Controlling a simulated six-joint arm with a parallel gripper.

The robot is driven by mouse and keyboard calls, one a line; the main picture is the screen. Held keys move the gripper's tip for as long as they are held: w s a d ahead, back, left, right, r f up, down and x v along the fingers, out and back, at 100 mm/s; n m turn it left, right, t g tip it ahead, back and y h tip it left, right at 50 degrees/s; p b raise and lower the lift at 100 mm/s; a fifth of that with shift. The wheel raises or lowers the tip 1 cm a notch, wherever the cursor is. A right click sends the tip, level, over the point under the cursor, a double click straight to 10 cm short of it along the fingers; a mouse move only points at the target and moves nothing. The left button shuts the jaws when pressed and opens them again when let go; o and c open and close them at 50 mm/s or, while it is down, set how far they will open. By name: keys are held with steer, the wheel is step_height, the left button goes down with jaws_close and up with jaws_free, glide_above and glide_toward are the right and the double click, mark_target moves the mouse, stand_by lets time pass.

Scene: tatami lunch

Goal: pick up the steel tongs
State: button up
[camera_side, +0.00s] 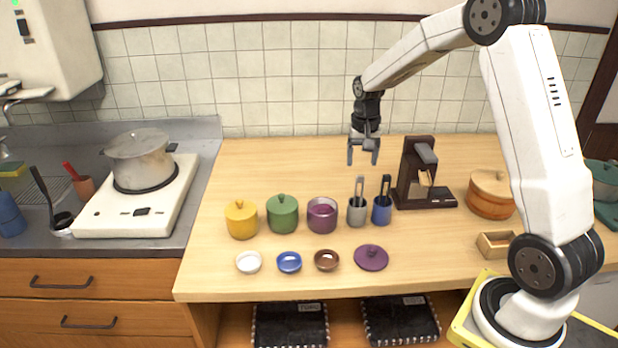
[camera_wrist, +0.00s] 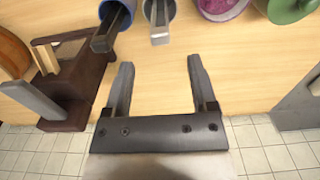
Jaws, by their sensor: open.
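The steel tongs (camera_side: 359,187) stand upright in a grey cup (camera_side: 356,213) on the wooden counter. In the wrist view the steel tongs (camera_wrist: 160,24) are at the top centre, in the grey cup (camera_wrist: 149,8). A second, darker pair of tongs (camera_side: 386,185) stands in the blue cup (camera_side: 382,212) just to the right; these dark tongs (camera_wrist: 107,30) are left of the steel ones in the wrist view. My gripper (camera_side: 363,158) is open and empty, above and behind the cups, apart from both tongs. Its spread fingers (camera_wrist: 160,72) show in the wrist view.
A purple open pot (camera_side: 322,217) stands left of the grey cup, with green (camera_side: 282,215) and yellow (camera_side: 241,221) lidded pots beyond. A dark coffee machine (camera_side: 416,180) is close on the right. Small bowls (camera_side: 289,262) and a purple lid (camera_side: 371,258) lie in front.

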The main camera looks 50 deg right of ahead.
mark_target(360, 176)
steer(key=shift+f, duration=1.15)
steer(key=shift+s+a+f, duration=0.1)
steer(key=shift+f, duration=1.2)
steer(key=shift+a+f, duration=0.1)
steer(key=shift+f, duration=1.2)
jaws_close()
